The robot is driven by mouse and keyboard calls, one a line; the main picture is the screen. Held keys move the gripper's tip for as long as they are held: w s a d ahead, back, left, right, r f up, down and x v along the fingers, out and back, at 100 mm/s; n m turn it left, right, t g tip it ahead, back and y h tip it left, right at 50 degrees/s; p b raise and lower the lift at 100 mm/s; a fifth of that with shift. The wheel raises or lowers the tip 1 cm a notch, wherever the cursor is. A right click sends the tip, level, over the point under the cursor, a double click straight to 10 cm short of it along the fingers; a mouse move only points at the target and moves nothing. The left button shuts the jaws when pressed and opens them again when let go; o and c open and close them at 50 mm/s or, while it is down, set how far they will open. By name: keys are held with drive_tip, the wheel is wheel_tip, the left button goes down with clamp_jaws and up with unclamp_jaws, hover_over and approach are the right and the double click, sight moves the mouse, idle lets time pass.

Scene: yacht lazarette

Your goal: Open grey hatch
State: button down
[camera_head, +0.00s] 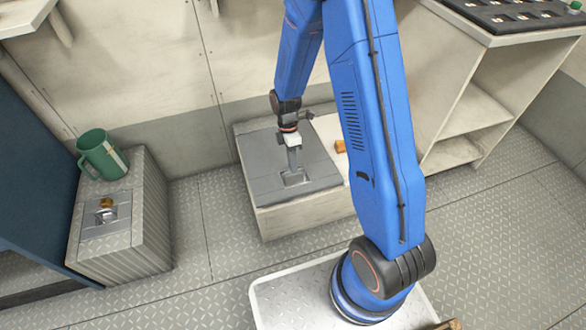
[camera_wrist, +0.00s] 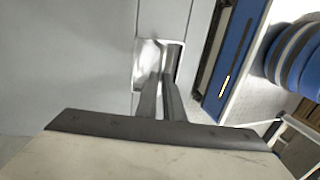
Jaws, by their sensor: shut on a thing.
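The grey hatch (camera_head: 257,165) is a flat grey lid on top of a low pale box in the middle of the head view. It also fills the upper left of the wrist view (camera_wrist: 80,60). Its recessed metal latch plate (camera_head: 297,178) lies near the front edge and shows in the wrist view as a bright recess (camera_wrist: 147,60). My gripper (camera_head: 293,152) points down over the hatch. Its long fingers (camera_wrist: 163,100) reach into the recess and are shut on the handle there. The gripped part itself is mostly hidden. The lid looks flat on its box.
A green mug (camera_head: 102,155) stands on a ribbed grey box (camera_head: 155,215) at left, which has a metal latch with a brass knob (camera_head: 105,204). A small orange-brown block (camera_head: 340,146) lies right of the hatch. Shelves (camera_head: 470,125) stand at right.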

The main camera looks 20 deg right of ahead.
drive_tip(key=w+r+g, duration=0.5)
drive_tip(key=w+r, duration=0.6)
drive_tip(key=r, duration=0.5)
drive_tip(key=shift+w, duration=0.1)
